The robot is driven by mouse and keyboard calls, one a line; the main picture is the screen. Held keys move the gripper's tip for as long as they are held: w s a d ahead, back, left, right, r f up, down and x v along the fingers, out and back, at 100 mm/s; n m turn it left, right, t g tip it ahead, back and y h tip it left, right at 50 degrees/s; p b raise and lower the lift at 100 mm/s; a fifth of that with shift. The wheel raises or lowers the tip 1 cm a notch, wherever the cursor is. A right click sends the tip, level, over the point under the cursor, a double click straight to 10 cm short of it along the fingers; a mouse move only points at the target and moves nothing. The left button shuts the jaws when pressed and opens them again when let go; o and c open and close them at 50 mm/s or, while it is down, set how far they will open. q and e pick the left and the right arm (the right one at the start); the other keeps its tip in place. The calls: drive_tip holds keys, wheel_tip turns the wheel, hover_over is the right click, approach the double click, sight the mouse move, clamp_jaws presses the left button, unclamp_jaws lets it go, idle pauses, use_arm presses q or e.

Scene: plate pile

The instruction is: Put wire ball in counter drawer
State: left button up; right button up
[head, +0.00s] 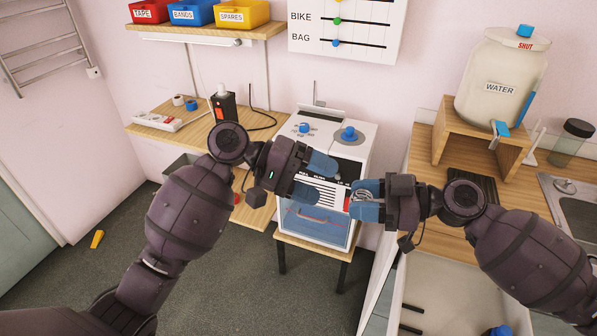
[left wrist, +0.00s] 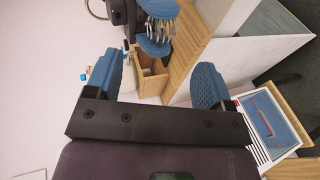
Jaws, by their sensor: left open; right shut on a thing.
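The wire ball (head: 366,196), a tangle of shiny silver wire, sits between the blue fingers of my right gripper (head: 355,198). That gripper is shut on it, in the air in front of the white appliance. The fingers hide part of the ball. The wire ball also shows in the left wrist view (left wrist: 163,31), beyond my left gripper's fingers. My left gripper (head: 326,181) is open and empty, just left of the ball and apart from it. The white counter unit (head: 450,280) stands at lower right with black handles on it. I cannot tell clearly whether its drawer is open.
A white appliance (head: 361,143) with blue knobs stands on a small wooden table behind the grippers. A water jug (head: 500,75) on a wooden stand and a sink (head: 566,190) are at right. A yellow object (head: 97,239) lies on the floor at left, where there is free room.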

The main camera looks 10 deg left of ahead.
sight(355, 197)
use_arm(q)
drive_tip(key=x, duration=0.7)
drive_tip(key=shift+d+f, duration=0.1)
drive_tip(key=shift+d, duration=0.2)
drive_tip(key=c, duration=1)
use_arm(e)
drive_tip(key=o, duration=1)
drive_tip(key=shift+c, duration=0.2)
